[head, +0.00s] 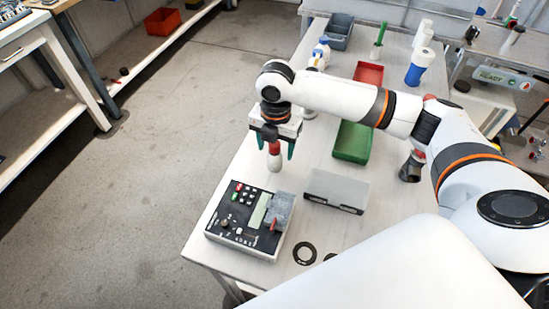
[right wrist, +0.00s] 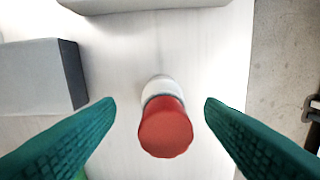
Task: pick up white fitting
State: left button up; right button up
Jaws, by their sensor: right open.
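The white fitting (head: 274,166) with a red top stands upright on the white bench near its left edge. In the right wrist view the fitting's red top (right wrist: 165,130) faces the camera, with its white part (right wrist: 158,84) behind. My right gripper (head: 276,147) points down over it, fingers open. The green fingertips (right wrist: 160,106) are to either side of the fitting, with a visible gap on each side. My left gripper is not in view.
A control box (head: 249,220) with buttons stands in front of the fitting, and a grey block (head: 337,188) to its right. A green tray (head: 353,142), a red tray (head: 368,73) and white bottles (head: 422,52) are farther back. A black ring (head: 304,253) lies near the front.

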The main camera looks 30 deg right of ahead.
aim_at(275, 155)
notch_tip(275, 155, down, 4)
jog(key=shift+w+r, duration=0.15)
jog(key=shift+f, duration=0.3)
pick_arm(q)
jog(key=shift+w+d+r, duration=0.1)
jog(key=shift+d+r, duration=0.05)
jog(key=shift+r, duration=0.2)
pick_arm(e)
jog(key=shift+c, duration=0.5)
jog(key=c, duration=1)
jog(key=shift+r, duration=0.1)
